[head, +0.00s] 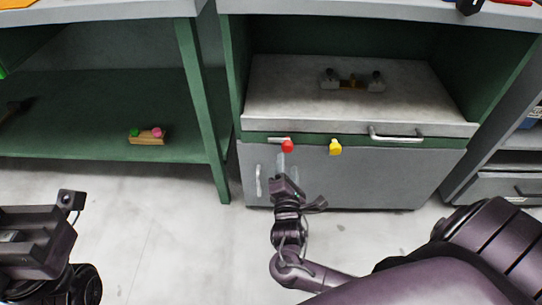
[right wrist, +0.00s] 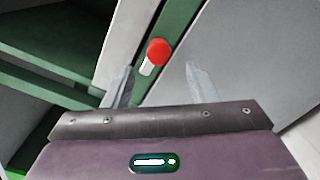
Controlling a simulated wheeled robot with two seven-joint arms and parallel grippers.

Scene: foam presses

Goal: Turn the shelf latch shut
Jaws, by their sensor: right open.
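A red-knobbed latch (head: 288,146) sits on the green rail between the grey shelf and the grey cabinet door. In the right wrist view the red knob (right wrist: 159,51) has a short white piece beside it. A yellow knob (head: 335,147) is on the same rail to the right. I cannot tell which one is the shelf latch. My right gripper (head: 285,166) is open just in front of the red knob; in the right wrist view its fingers (right wrist: 162,86) flank the knob's line, with nothing between them. My left gripper's housing (head: 35,240) is low left; its fingers are not visible.
The cabinet door (head: 350,180) has a vertical handle (head: 258,181) at its left. A bar handle (head: 396,135) crosses the grey shelf's front edge (head: 440,129). A green post (head: 205,110) stands left of the cabinet. The pale floor at left is clear.

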